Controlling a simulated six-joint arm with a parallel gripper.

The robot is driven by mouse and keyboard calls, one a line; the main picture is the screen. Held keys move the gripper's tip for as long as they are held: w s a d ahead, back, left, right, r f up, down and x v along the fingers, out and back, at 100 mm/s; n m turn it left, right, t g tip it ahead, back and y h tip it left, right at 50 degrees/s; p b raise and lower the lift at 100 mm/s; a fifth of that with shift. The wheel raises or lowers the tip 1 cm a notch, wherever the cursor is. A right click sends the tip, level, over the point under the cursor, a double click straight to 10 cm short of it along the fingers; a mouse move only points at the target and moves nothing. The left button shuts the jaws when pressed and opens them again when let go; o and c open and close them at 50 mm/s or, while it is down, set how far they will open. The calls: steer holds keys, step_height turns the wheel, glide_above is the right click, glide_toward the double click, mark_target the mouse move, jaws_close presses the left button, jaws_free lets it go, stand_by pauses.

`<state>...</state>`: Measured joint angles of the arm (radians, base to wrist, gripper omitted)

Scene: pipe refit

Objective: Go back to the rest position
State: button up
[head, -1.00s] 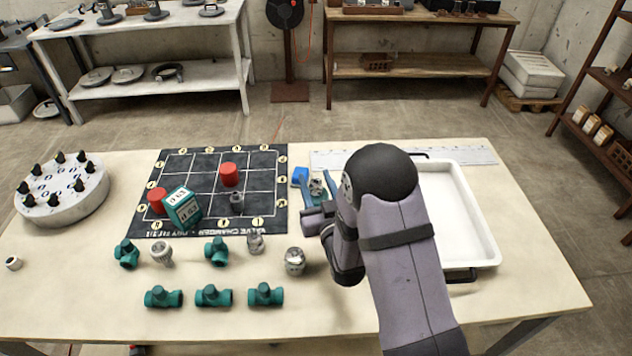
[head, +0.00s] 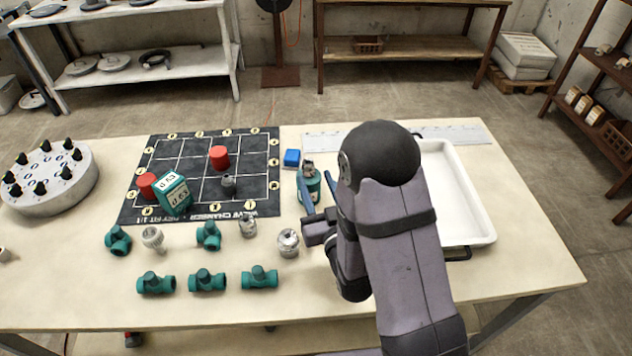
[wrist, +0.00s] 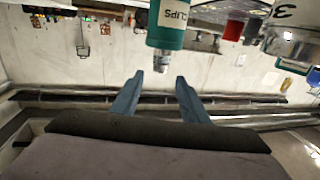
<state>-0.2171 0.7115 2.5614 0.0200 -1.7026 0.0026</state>
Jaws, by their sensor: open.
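My gripper (head: 322,200) is open, with two blue fingers spread apart and nothing between them. My arm crosses the right half of the table and hides part of the white tray (head: 462,190).
A black grid mat (head: 205,150) holds red cylinders (head: 219,157), a green box (head: 174,191) and a small grey part (head: 228,184). Several green pipe fittings (head: 207,280) lie in front. A round grey holder (head: 50,180) stands left.

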steer(key=shift+w+d, duration=0.1)
steer(key=shift+w+d+f+g+h+p, duration=0.3)
steer(key=shift+g+p, duration=0.1)
steer(key=shift+g, duration=0.2)
steer(key=s+d+m+g+h+p, duration=0.1)
steer(key=s+d+g, duration=0.3)
steer(key=s+g, duration=0.4)
steer(key=s+d+m+g+h+p, duration=0.1)
steer(key=s+d+g+p, duration=0.2)
steer(key=s, duration=1.3)
steer(key=d+g, duration=0.2)
steer(key=g, duration=0.3)
steer(key=shift+s+r+h, duration=0.25)
steer(key=shift+r+h, duration=0.05)
steer(key=shift+h, duration=0.1)
